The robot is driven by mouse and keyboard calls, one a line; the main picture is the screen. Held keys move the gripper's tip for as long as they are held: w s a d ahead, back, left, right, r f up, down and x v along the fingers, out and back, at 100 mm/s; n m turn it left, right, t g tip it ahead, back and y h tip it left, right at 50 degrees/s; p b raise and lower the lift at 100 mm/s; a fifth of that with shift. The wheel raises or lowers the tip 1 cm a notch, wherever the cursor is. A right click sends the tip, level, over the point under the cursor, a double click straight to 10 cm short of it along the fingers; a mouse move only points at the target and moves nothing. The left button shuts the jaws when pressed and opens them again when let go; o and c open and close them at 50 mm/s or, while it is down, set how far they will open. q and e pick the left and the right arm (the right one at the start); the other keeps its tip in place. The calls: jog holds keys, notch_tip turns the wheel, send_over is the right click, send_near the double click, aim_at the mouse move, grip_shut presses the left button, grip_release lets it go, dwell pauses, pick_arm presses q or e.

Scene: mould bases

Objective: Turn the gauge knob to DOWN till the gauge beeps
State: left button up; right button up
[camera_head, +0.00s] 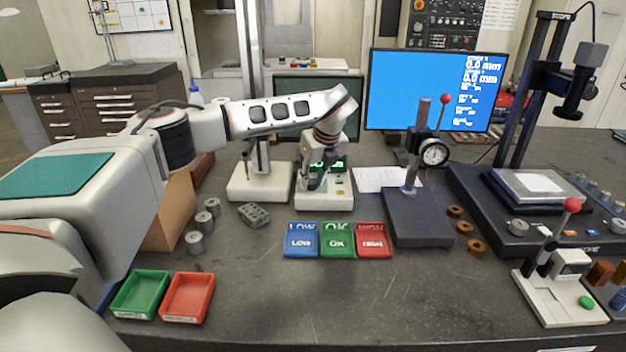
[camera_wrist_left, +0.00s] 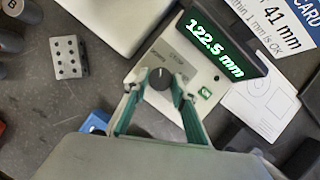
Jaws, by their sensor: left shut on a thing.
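The gauge (camera_head: 340,200) is a white instrument behind the coloured trays, with a lit green display partly hidden by my arm in the head view. In the left wrist view its display (camera_wrist_left: 214,47) reads 122.5 mm. The dark round knob (camera_wrist_left: 159,78) has a pale pointer line and sits on the white panel. My left gripper (camera_wrist_left: 160,86) has its green-padded fingers on either side of the knob and is shut on it. In the head view the left gripper (camera_head: 317,180) reaches down onto the gauge, and the knob is hidden. My right gripper is not in view.
Blue LOW (camera_head: 301,254), green OK (camera_head: 337,254) and red HIGH (camera_head: 375,254) trays stand in front of the gauge. A grey block with holes (camera_head: 254,215) and metal cylinders (camera_head: 195,243) lie to the left. A dial-indicator stand (camera_head: 418,222) is at right. The front middle table is clear.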

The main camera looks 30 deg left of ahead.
pick_arm(q)
jog(key=o, duration=1.1)
jog(key=shift+r, duration=0.1)
jog(key=v, duration=1.2)
